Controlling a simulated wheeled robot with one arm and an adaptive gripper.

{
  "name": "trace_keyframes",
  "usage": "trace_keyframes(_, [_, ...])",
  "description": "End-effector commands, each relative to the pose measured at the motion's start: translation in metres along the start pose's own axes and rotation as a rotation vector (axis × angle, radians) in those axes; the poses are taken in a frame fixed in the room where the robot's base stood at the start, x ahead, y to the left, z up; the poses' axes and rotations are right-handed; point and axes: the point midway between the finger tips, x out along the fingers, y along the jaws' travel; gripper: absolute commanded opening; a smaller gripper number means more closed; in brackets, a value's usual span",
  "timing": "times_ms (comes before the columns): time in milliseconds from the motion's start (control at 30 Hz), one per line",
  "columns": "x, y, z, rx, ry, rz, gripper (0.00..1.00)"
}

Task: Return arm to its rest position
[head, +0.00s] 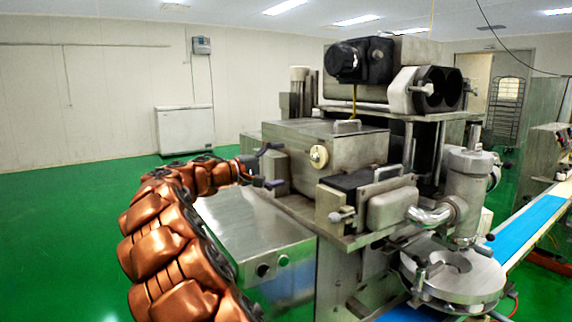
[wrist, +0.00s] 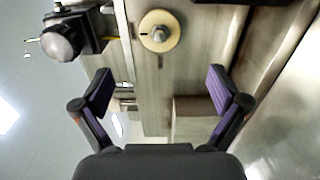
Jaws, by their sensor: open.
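My copper-coloured arm rises from the bottom left of the head view and bends over to the right. My gripper (head: 271,166) is at its end, beside the left side of the steel encrusting machine (head: 330,140). In the wrist view my gripper (wrist: 160,88) has its two purple-padded fingers wide apart with nothing between them. A cream round knob (wrist: 160,31) on the machine's steel face lies ahead of the fingers; it also shows in the head view (head: 319,156), to the right of my gripper. Whether a finger touches the machine I cannot tell.
A low steel cabinet (head: 255,235) stands below my gripper. A black motor housing (head: 358,60) sits on top of the machine. A blue conveyor belt (head: 530,222) runs at the right. A white chest unit (head: 185,130) stands by the back wall. Green floor at the left is clear.

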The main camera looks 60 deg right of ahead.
Motion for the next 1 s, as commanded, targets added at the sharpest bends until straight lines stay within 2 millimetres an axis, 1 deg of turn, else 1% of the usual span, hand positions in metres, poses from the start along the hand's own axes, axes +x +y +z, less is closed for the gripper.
trace_keyframes(533, [0.0,0.0,0.0,0.0,0.0,0.0,0.97])
trace_keyframes(667, [-0.004,-0.001,0.004,0.002,0.0,-0.016,0.97])
trace_keyframes(733, [-0.011,-0.005,0.011,0.005,0.003,-0.047,0.97])
trace_keyframes(800, [-0.022,-0.012,0.023,0.009,0.005,-0.096,0.97])
trace_keyframes(867, [-0.033,-0.022,0.035,0.008,0.008,-0.152,0.97])
trace_keyframes(933, [-0.049,-0.035,0.052,0.012,0.015,-0.227,0.97])
trace_keyframes(1000, [-0.065,-0.052,0.068,0.01,0.023,-0.305,0.97])
